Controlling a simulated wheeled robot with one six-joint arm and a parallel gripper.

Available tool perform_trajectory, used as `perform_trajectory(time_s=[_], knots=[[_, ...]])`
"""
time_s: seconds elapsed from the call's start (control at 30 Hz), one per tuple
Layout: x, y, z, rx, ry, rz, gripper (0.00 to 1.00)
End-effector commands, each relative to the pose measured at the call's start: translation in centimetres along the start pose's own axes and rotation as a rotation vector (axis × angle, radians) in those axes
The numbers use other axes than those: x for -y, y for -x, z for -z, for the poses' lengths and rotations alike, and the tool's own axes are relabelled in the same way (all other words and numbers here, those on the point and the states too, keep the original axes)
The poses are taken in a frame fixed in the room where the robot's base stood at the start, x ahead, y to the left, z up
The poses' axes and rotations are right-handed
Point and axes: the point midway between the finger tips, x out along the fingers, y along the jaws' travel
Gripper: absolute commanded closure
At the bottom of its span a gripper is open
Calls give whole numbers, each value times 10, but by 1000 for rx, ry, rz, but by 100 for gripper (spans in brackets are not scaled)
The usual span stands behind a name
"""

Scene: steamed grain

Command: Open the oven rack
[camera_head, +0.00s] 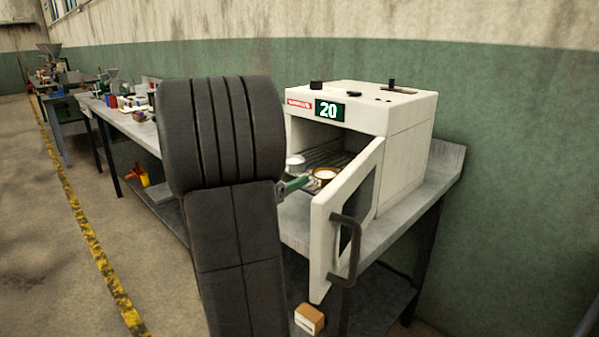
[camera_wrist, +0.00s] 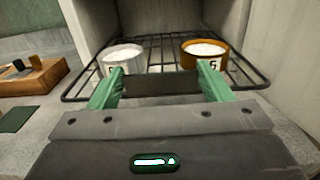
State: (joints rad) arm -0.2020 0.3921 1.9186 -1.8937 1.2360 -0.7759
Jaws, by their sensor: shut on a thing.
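The oven (camera_head: 405,130) is a white box with a green "20" display, and its door (camera_head: 345,210) hangs open toward the front right. The dark wire oven rack (camera_wrist: 72,99) lies at the oven's mouth in the wrist view. It bears a white cup (camera_wrist: 122,59) on the left and an orange-brown cup (camera_wrist: 204,54) with pale contents on the right. My gripper (camera_wrist: 160,78) has green fingers on both sides of a dark front piece of the rack and is shut on it. In the head view my arm hides most of the gripper; a green finger (camera_head: 294,185) shows.
A wooden block with small items (camera_wrist: 32,78) lies left of the rack in the wrist view. The open door with its dark handle (camera_head: 347,250) stands right of my arm. A small brown box (camera_head: 309,319) sits low below the door. Benches with tools (camera_head: 125,112) run along the left.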

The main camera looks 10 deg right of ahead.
Motion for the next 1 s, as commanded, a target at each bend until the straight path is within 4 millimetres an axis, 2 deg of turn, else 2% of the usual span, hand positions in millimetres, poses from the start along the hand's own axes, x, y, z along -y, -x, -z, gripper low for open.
perform_trajectory(time_s=[0.2, 0.57, 0.6, 0.7, 1.0], knots=[[0, 15, 0, 0, 0, 0, 68], [0, 16, 0, 0, 0, 1, 68], [0, 16, 0, 0, 0, 1, 26], [0, 16, 0, 0, 0, 1, 6], [0, 17, 0, 0, 0, 0, 5]])
